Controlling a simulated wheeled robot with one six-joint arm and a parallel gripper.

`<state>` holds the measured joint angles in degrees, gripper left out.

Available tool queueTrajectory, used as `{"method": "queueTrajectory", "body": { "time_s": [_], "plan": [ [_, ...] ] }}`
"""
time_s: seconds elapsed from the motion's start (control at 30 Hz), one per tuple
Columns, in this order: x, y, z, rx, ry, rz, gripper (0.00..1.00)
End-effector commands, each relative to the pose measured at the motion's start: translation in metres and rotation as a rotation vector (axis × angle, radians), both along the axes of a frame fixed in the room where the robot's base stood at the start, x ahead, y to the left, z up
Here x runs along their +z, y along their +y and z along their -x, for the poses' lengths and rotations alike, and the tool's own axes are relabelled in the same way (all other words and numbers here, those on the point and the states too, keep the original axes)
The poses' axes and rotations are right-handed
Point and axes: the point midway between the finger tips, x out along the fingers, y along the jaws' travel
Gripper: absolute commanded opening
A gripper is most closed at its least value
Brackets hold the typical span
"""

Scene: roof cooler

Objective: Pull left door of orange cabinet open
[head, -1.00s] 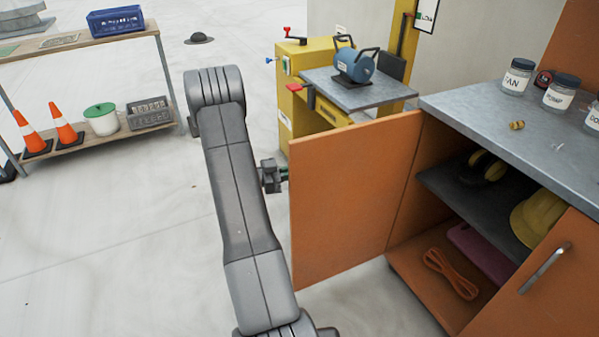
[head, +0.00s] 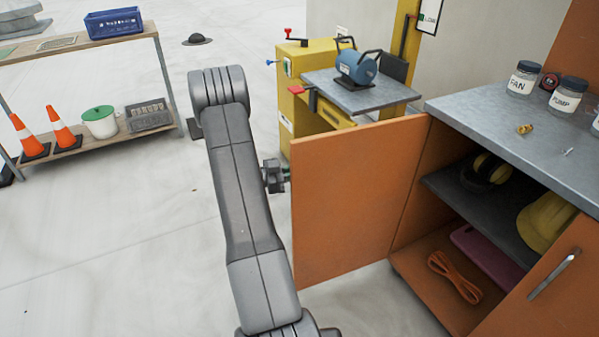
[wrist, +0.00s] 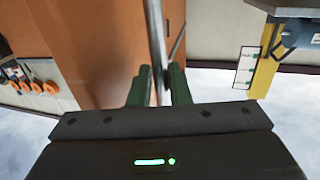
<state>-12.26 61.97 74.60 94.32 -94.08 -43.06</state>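The orange cabinet (head: 405,240) stands at the right with its left door (head: 345,205) swung wide open. The door's inner face is toward the head camera, and its handle is hidden there behind it. My gripper (head: 278,175) is at the door's free edge, partly hidden by the door. In the wrist view, the green fingers of my gripper (wrist: 160,88) stand on both sides of the metal door handle (wrist: 157,35) and look closed around it. The door's outer face (wrist: 105,50) fills the upper left there.
Inside the cabinet are ear muffs (head: 490,168), a yellow helmet (head: 548,220) and an orange cord (head: 455,277). Jars (head: 567,95) stand on top. The right door's handle (head: 553,275) shows. A yellow machine (head: 300,75) stands behind the open door.

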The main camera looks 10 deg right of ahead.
Motion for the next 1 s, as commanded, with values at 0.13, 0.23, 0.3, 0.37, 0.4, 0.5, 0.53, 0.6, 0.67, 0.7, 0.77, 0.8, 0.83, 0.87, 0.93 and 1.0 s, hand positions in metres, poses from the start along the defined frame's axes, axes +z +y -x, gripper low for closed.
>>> {"method": "queueTrajectory", "body": {
  "time_s": [0.13,0.23,0.3,0.37,0.4,0.5,0.53,0.6,0.67,0.7,0.77,0.8,0.83,0.87,0.93,1.0],
  "plan": [
    [0.0,0.007,0.0,0.002,0.0,0.0,0.17],
    [0.001,0.021,0.001,0.004,0.0,0.0,0.17],
    [0.001,0.036,0.003,0.005,0.0,0.0,0.17],
    [0.001,0.05,0.005,0.006,0.001,0.0,0.17],
    [0.001,0.059,0.006,0.004,0.001,0.0,0.17],
    [0.001,0.083,0.009,0.004,0.0,0.0,0.17],
    [0.001,0.089,0.009,0.005,0.001,0.0,0.17],
    [0.001,0.103,0.011,0.003,0.0,0.0,0.17],
    [0.0,0.113,0.012,0.003,0.001,0.0,0.17],
    [0.0,0.119,0.013,0.003,0.001,0.0,0.17],
    [0.0,0.126,0.013,0.002,0.0,0.001,0.17],
    [0.0,0.13,0.014,0.001,-0.001,0.0,0.17],
    [0.0,0.132,0.014,0.0,-0.001,0.0,0.17],
    [0.0,0.134,0.014,0.0,0.0,0.0,0.17],
    [0.0,0.136,0.015,0.0,0.0,-0.001,0.17],
    [0.0,0.137,0.015,0.0,0.0,0.0,0.17]
  ]
}}
